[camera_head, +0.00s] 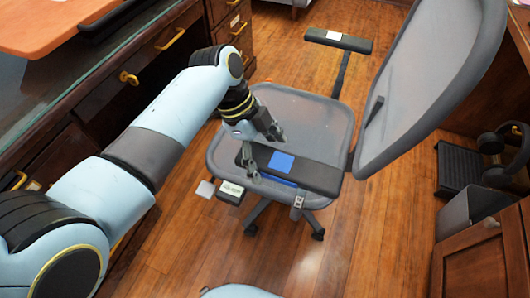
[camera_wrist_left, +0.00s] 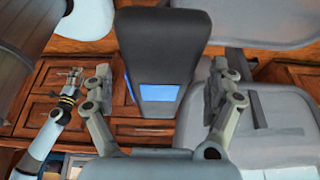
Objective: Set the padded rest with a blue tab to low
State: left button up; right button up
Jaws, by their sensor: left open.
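The padded rest with a blue tab (camera_head: 318,178) is the near armrest of a grey office chair (camera_head: 305,112). Its blue tab (camera_head: 282,163) lies on top of the dark pad; a blue strip shows along its side. My left gripper (camera_head: 265,155) is open at the pad's front end. In the left wrist view, the pad (camera_wrist_left: 161,45) and blue tab (camera_wrist_left: 159,92) appear between the spread fingers; I cannot tell whether they touch. My right gripper (camera_wrist_left: 75,76) shows small in that view; its opening is unclear.
The far armrest (camera_head: 338,40) has a white tab and a visible post. The backrest (camera_head: 430,85) leans on the right. A desk (camera_head: 100,70) with drawers fills the left. A small labelled box (camera_head: 230,192) juts out by the seat's front.

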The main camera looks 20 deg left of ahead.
pick_arm(q)
jog(key=c, duration=1.7)
notch_tip(320, 180, down, 6)
jog(key=shift+s+f+b, duration=0.1)
jog(key=shift+f+b, duration=0.1)
jog(key=shift+b, duration=1)
jog(key=o, duration=1.7)
jog(key=v, duration=1.2)
